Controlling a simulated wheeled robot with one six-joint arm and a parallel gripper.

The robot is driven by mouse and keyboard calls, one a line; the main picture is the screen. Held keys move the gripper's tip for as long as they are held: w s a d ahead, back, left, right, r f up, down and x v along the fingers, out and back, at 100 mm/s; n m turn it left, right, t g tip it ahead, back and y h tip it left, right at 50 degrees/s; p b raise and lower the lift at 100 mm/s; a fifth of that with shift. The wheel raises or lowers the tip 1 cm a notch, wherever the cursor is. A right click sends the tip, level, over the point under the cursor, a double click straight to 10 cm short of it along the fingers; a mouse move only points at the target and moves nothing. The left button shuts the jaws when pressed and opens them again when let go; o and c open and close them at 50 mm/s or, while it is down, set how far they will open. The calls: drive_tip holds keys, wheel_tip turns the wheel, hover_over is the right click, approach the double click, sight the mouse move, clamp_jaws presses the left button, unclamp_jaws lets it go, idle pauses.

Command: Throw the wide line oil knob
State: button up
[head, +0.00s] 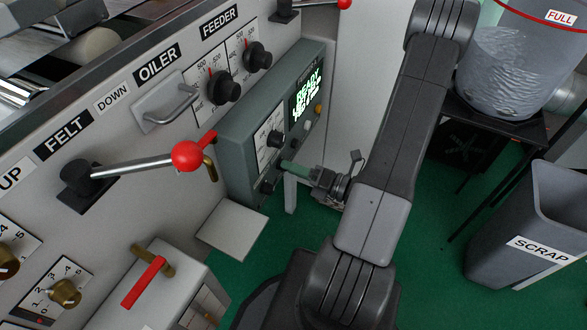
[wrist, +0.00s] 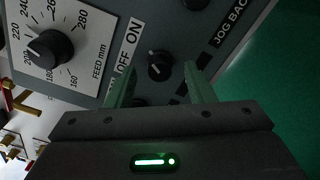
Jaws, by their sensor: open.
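A small black knob (wrist: 159,65) with a pale mark sits on the grey control box, beside a white label reading OFF and ON. Its name label is not readable, so I cannot tell whether it is the wide line oil knob. My gripper (wrist: 161,82) is open, its two green fingers on either side of this knob in the wrist view. Touch or gap is not clear. In the head view my gripper (head: 286,164) is by the lower front of the control box (head: 238,130), near a dark knob (head: 268,185).
A larger FEED mm dial knob (wrist: 50,48) is close left of the fingers. A red-balled lever (head: 187,155) sticks out from the panel left of the box. A grey SCRAP bin (head: 515,235) stands right, with green floor between.

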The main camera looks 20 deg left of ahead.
drive_tip(key=shift+a, duration=0.3)
drive_tip(key=shift+c, duration=0.2)
drive_tip(key=c, duration=0.9)
drive_tip(key=shift+c, duration=0.2)
drive_tip(key=shift+n, duration=0.3)
drive_tip(key=shift+f+n+b, duration=0.1)
drive_tip(key=shift+n+b, duration=3.05)
drive_tip(key=shift+n, duration=2.65)
